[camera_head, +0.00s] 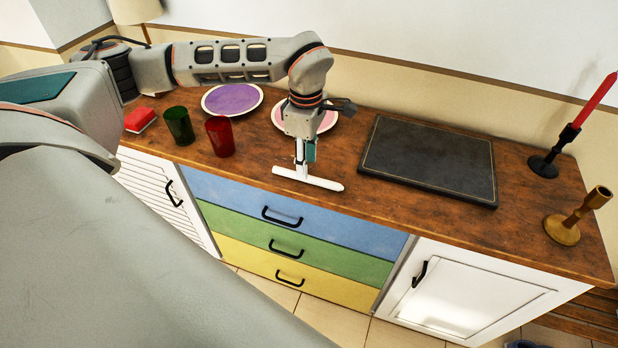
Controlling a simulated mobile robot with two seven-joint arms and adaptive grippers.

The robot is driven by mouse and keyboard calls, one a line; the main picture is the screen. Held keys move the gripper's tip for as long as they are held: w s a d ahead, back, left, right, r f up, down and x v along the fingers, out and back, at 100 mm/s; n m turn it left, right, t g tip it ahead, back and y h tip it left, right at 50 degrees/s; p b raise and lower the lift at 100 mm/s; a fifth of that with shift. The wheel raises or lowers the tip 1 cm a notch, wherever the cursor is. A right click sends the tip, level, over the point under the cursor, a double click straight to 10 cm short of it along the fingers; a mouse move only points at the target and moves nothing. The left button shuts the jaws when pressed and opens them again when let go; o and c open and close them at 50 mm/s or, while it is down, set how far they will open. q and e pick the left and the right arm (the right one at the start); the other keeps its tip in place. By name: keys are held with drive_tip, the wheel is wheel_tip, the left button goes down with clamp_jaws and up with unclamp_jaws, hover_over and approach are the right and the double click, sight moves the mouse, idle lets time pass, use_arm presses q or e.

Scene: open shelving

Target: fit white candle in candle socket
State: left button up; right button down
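A white candle (325,183) lies roughly level at the front edge of the wooden counter, between the fingers of my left gripper (302,172). The gripper points down from above and appears shut on the candle near its middle. I cannot tell whether the candle touches the counter. A brass-coloured candle holder (567,228) with an empty-looking socket at its top stands at the right end of the counter. A black candle holder (546,163) behind it carries a red candle (596,102). My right gripper is not in view.
A dark flat board (430,160) lies on the counter (350,210) between the gripper and the holders. A green cup (179,126), a red cup (220,136), a purple plate (232,98), a pink plate (325,119) and a red-and-white block (140,119) stand to the left.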

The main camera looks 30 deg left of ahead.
sight(308, 179)
use_arm(q)
drive_tip(key=shift+w+f, duration=0.15)
drive_tip(key=shift+f, duration=2.15)
clamp_jaws()
